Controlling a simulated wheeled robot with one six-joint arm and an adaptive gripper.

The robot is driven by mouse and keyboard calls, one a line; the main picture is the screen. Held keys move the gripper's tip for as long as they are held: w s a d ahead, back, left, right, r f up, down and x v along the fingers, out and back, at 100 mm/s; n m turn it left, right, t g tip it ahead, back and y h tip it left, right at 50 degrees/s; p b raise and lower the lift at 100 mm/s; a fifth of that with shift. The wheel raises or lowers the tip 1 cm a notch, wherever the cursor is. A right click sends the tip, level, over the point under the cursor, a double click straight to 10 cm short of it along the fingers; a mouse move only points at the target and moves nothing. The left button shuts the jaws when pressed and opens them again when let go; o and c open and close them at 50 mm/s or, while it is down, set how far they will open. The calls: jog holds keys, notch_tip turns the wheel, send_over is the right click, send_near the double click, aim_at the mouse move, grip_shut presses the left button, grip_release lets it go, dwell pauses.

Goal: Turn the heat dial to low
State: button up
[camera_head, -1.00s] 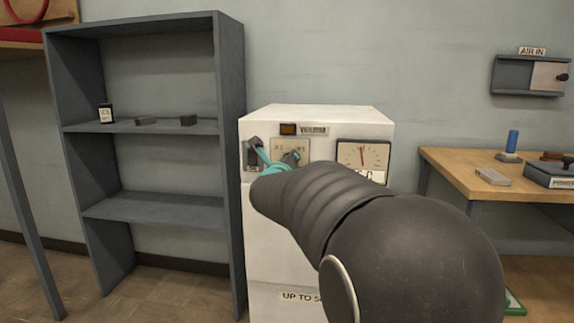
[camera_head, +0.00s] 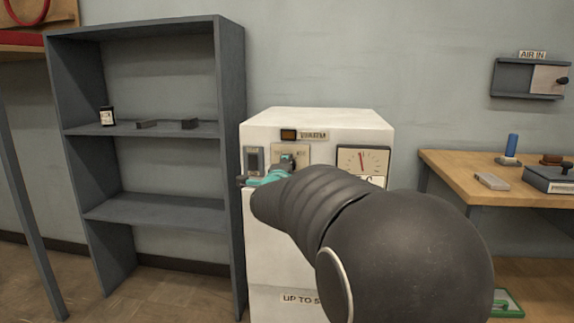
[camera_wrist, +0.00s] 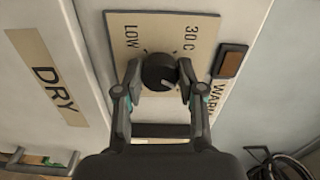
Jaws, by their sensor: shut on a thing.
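The heat dial (camera_wrist: 160,76) is a round black knob on a beige plate (camera_wrist: 200,28) marked LOW and 30 C. My gripper (camera_wrist: 159,69) has one finger on each side of the dial and is shut on it. A light mark shows on the dial's face, but I cannot tell its exact setting. In the head view the plate (camera_head: 290,151) shows on the front of a white cabinet (camera_head: 318,120). There my gripper (camera_head: 276,170) and arm hide most of the dial.
A lamp (camera_wrist: 230,63) sits beside the plate, and a DRY label (camera_wrist: 47,76) is on the other side. A gauge (camera_head: 362,160) is right of the dial and a dark switch (camera_head: 254,160) is left of it. Grey shelves (camera_head: 232,150) stand close on the left; a wooden bench (camera_head: 450,165) is on the right.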

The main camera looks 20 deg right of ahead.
jog(key=shift+s+d+n+p, duration=0.1)
jog(key=shift+n+p, duration=0.85)
jog(key=shift+n, duration=7.25)
jog(key=shift+d+n+p, duration=0.1)
jog(key=shift+n+p, duration=0.85)
jog(key=shift+n, duration=7.25)
jog(key=shift+r, duration=0.1)
jog(key=o, duration=1.1)
jog(key=shift+o, duration=0.2)
jog(key=shift+a, duration=0.1)
